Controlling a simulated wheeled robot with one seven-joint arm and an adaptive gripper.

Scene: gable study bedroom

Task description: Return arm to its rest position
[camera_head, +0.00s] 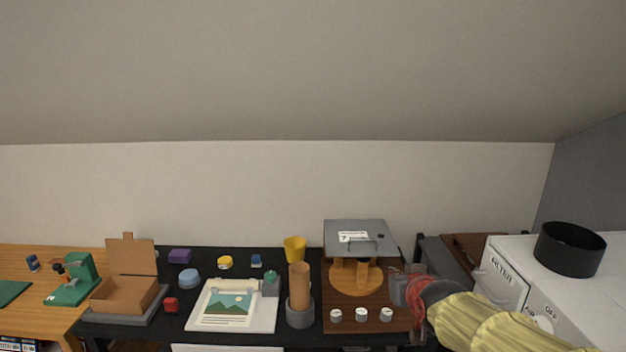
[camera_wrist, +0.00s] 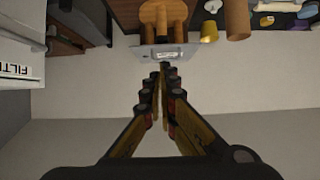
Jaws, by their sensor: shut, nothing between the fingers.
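My gripper (camera_head: 405,288) is at the right in the head view, at the end of my yellow-sleeved arm. It is in front of the right edge of a dark brown board. In the wrist view my gripper (camera_wrist: 163,75) has its fingers together with nothing between them. A grey lidded device (camera_head: 358,240) with a handle and a label stands on an orange wooden stand (camera_head: 356,278) on the board. Several white knobs (camera_head: 361,314) line the board's front. The grey lid also shows past the fingertips in the wrist view (camera_wrist: 150,53).
A white cabinet (camera_head: 568,290) bearing a black round pot (camera_head: 570,248) stands close at the right. The black desk (camera_head: 235,338) holds a brown cylinder (camera_head: 299,285), a yellow cup (camera_head: 295,249), a picture board (camera_head: 262,318) and an open cardboard box (camera_head: 125,296). The space above is clear up to the sloped ceiling.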

